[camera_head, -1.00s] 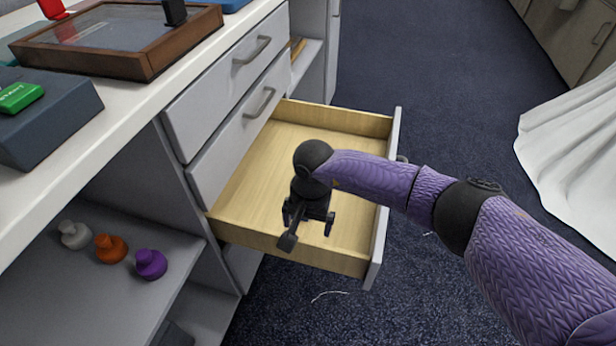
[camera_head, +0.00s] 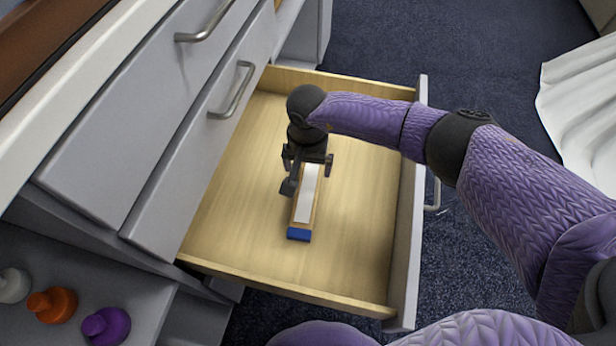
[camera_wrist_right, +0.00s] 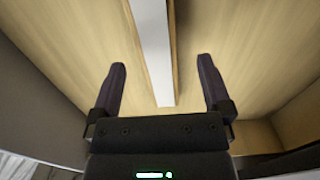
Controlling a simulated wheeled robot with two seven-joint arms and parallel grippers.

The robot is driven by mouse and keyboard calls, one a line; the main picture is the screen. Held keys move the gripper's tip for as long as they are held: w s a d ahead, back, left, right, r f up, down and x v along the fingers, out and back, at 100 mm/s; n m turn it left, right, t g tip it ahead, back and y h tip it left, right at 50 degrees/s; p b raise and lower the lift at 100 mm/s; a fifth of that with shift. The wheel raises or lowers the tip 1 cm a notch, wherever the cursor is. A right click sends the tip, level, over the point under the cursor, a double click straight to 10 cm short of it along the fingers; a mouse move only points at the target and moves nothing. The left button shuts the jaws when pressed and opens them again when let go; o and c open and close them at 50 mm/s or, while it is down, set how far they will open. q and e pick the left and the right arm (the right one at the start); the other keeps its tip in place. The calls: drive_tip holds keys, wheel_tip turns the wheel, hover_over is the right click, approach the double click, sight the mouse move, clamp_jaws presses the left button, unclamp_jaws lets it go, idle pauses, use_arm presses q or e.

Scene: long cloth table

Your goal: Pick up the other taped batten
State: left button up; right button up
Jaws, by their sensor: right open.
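A taped batten (camera_head: 304,205) lies in the open drawer (camera_head: 240,215). It is a narrow wooden strip with a white face and a blue end toward the bottom of the head view. My right gripper (camera_head: 307,168) is over the batten's far part and hides that part. In the right wrist view, the open fingers of the right gripper (camera_wrist_right: 161,68) stand on either side of the batten (camera_wrist_right: 153,45), with gaps on both sides. Its height above the batten is hard to tell. My left gripper is not in view.
The drawer's front panel (camera_head: 408,200) stands to the right, with the cabinet's closed drawers (camera_head: 150,110) to the left. A shelf at lower left holds a white, an orange (camera_head: 52,305) and a purple knob-like object (camera_head: 106,325). The drawer floor around the batten is clear.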

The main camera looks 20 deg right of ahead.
sight(310, 179)
drive_tip(key=f, duration=0.1)
drive_tip(key=f+b, duration=0.1)
drive_tip(key=f, duration=0.2)
drive_tip(key=shift+s+d+f+b, duration=0.15)
drive_tip(key=shift+d+b, duration=0.1)
drive_tip(key=shift+b, duration=0.1)
drive_tip(key=shift+f, duration=0.15)
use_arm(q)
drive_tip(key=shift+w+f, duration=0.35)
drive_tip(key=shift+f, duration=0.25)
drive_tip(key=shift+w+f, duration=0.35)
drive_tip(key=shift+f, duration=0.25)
use_arm(e)
drive_tip(key=shift+r, duration=0.2)
clamp_jaws()
